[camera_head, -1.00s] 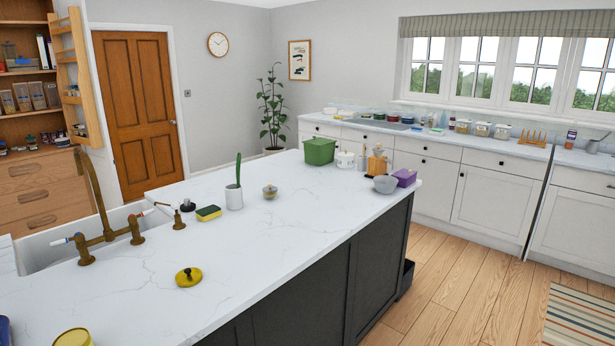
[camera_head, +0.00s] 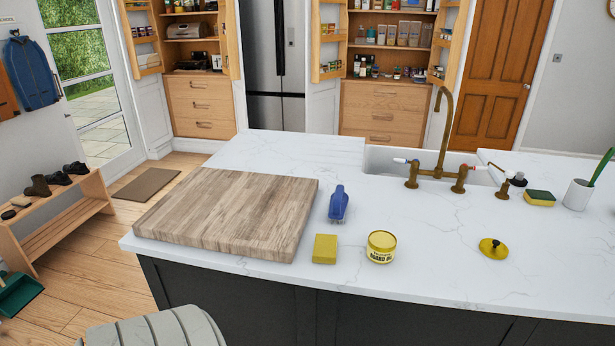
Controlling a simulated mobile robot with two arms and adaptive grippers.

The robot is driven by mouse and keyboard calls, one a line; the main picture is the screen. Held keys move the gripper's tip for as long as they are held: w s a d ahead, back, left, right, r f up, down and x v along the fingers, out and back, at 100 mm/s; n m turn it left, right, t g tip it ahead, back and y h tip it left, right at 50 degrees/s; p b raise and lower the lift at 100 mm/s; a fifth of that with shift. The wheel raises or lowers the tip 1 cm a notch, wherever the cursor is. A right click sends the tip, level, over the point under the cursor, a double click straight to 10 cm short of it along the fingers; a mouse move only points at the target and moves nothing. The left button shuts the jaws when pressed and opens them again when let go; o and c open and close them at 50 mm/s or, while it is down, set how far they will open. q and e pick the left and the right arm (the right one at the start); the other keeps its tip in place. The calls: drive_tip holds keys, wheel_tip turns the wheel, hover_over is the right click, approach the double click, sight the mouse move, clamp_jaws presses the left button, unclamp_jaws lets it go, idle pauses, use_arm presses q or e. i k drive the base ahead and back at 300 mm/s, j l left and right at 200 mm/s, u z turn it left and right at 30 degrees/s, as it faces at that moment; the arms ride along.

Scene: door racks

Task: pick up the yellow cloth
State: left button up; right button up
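A small folded yellow cloth (camera_head: 325,249) lies flat on the white marble island top (camera_head: 440,232), near its front edge. It sits just right of a large wooden board (camera_head: 230,212) and left of a round yellow tin (camera_head: 381,247), apart from both. A blue bottle (camera_head: 339,204) is just behind it. Neither of my grippers shows in the head view.
A brass tap (camera_head: 440,150) and white sink (camera_head: 390,160) are at the island's back. A yellow lid (camera_head: 493,248), a sponge (camera_head: 540,198) and a white pot (camera_head: 578,195) are to the right. A shoe bench (camera_head: 62,215) stands at the left wall.

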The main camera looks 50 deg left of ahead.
sight(325, 248)
drive_tip(key=u, duration=1.55)
